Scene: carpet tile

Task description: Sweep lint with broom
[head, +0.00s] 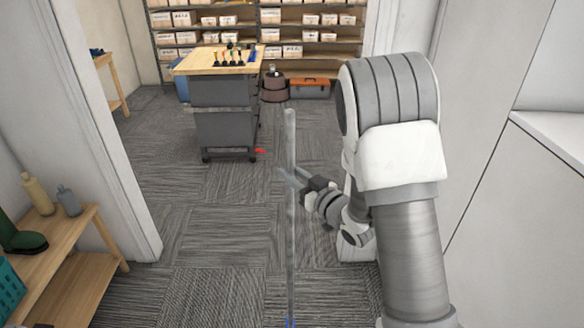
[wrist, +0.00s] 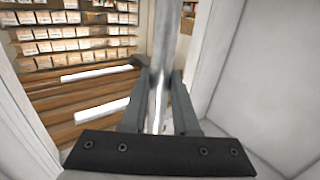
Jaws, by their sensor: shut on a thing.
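The broom (head: 290,225) stands nearly upright in the head view, with a long grey handle. A small blue part shows at its bottom, cut off by the lower picture edge, so the broom head is mostly hidden. My gripper (head: 290,178) is shut on the broom handle above its middle. In the wrist view my gripper (wrist: 160,100) has a finger on each side of the grey handle (wrist: 165,45), which runs up between them. I cannot make out any lint on the carpet tiles (head: 215,225).
A doorway frames the floor ahead. A wooden shelf (head: 60,245) with bottles stands at lower left. A wheeled grey cart (head: 225,125) with a wooden top stands beyond, near an orange toolbox (head: 310,88) and back shelves (head: 300,40). A white wall closes the right. Carpet between is clear.

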